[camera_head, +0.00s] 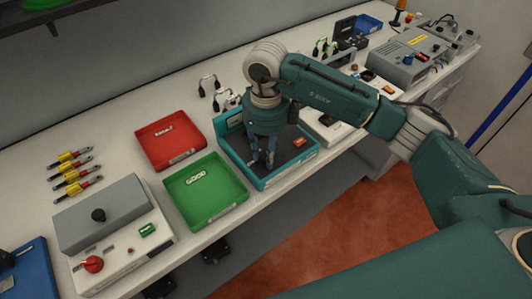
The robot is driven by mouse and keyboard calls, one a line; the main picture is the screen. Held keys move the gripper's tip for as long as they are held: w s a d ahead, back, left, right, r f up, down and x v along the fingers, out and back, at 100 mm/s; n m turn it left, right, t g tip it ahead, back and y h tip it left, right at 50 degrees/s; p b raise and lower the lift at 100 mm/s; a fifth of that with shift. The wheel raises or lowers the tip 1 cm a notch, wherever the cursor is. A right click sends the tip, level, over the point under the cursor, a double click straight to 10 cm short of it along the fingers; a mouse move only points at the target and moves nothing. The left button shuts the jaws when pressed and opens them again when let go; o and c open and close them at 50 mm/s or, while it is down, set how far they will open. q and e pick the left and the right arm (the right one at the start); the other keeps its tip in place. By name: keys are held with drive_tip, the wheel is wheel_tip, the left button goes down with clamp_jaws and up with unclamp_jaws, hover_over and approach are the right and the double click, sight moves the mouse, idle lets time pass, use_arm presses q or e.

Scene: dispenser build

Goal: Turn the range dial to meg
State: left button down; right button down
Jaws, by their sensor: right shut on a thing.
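My right gripper (262,160) points down over a teal-rimmed, dark-floored tray (272,182) at the middle of the bench. Its fingers are close together on something too small and hidden to make out. A range dial with a readable "meg" mark cannot be made out. My left gripper is not in view.
A red tray (167,154) and a green tray (222,206) stand left of the teal one. Several yellow-and-red tools (72,172) lie at the left. A grey instrument (408,60) stands at the far right. The bench's front edge is close to the trays.

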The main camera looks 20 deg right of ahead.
drive_tip(key=c, duration=1.4)
unclamp_jaws()
drive_tip(key=shift+r, duration=0.3)
wheel_tip(320, 180, up, 12)
drive_tip(key=shift+f, duration=0.25)
